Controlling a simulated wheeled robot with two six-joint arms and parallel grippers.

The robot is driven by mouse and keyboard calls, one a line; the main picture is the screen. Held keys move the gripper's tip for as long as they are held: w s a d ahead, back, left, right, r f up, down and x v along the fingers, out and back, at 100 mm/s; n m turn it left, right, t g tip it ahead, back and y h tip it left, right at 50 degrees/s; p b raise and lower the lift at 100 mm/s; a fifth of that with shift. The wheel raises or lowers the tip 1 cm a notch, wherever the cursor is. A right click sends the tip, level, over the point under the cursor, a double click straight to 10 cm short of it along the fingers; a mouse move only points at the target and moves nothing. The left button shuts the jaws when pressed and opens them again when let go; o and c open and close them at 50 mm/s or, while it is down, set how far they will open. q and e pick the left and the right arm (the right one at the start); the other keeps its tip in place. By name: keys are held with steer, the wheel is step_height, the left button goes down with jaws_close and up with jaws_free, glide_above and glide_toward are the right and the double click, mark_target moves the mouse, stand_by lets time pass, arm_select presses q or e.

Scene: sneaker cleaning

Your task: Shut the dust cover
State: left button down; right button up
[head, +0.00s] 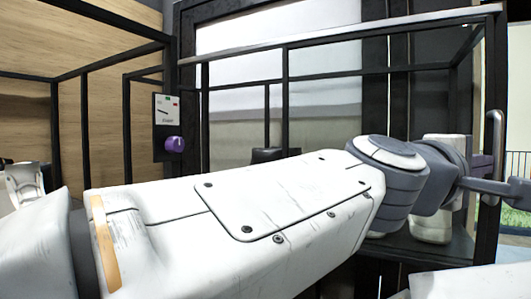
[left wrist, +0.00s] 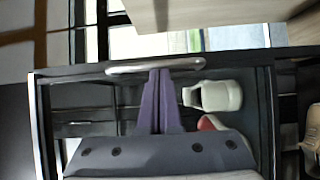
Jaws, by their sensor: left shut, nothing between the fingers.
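The dust cover (head: 330,42) is a black-framed clear box with a pale top bar in the head view. Its grey handle (head: 495,135) stands upright at the right end. In the left wrist view the handle (left wrist: 155,66) crosses above my left gripper (left wrist: 155,72). The purple fingers are together, with their tips at the handle; I cannot tell whether they touch it. My left arm crosses the head view, and purple at the right (head: 485,168) appears beside the handle. How far the cover stands open is unclear. My right gripper is out of view.
In the left wrist view a white object (left wrist: 215,95) and a partly hidden red-and-white one (left wrist: 208,123) show by the fingers. A tan item (left wrist: 312,130) is at the right edge.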

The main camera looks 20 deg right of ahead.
arm_select(q)
steer(key=shift+s+d, duration=0.4)
steer(key=shift+s, duration=0.25)
steer(key=shift+f, duration=0.1)
